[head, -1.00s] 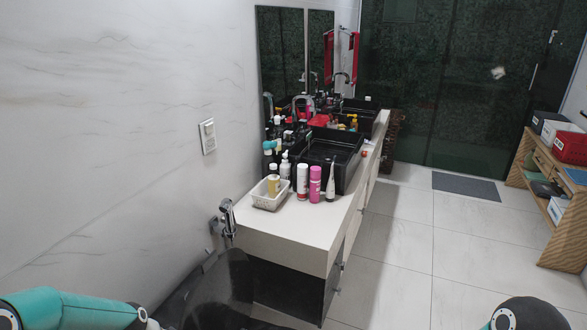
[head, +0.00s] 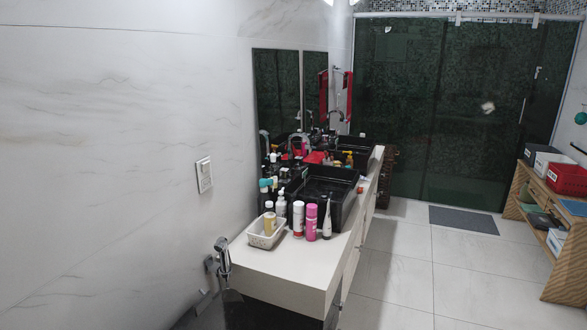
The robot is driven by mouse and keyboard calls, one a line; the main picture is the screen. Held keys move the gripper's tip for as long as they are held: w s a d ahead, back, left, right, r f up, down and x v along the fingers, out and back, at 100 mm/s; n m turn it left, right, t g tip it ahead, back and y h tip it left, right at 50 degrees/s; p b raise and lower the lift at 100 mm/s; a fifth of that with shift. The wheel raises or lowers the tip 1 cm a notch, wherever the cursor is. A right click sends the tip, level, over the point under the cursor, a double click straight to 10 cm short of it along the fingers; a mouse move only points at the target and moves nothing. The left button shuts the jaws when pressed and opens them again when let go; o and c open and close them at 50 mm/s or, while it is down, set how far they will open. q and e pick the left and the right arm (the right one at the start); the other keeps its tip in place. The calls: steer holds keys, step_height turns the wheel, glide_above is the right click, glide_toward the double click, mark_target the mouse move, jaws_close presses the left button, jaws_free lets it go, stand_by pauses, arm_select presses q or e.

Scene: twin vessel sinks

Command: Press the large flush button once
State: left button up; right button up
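No flush button can be made out for certain. A small white plate (head: 204,175) is fixed to the marble wall left of the mirrors; it looks like a switch or socket plate, and I cannot tell whether it has a button. A chrome hand sprayer (head: 222,256) hangs on the wall lower down, by the near end of the counter. Neither of my grippers shows in the head view.
A white counter (head: 285,278) runs away from me with black vessel sinks (head: 323,188), bottles and a white basket (head: 265,234). A wooden shelf (head: 563,248) with boxes stands at the right. The tiled floor (head: 400,275) between is clear.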

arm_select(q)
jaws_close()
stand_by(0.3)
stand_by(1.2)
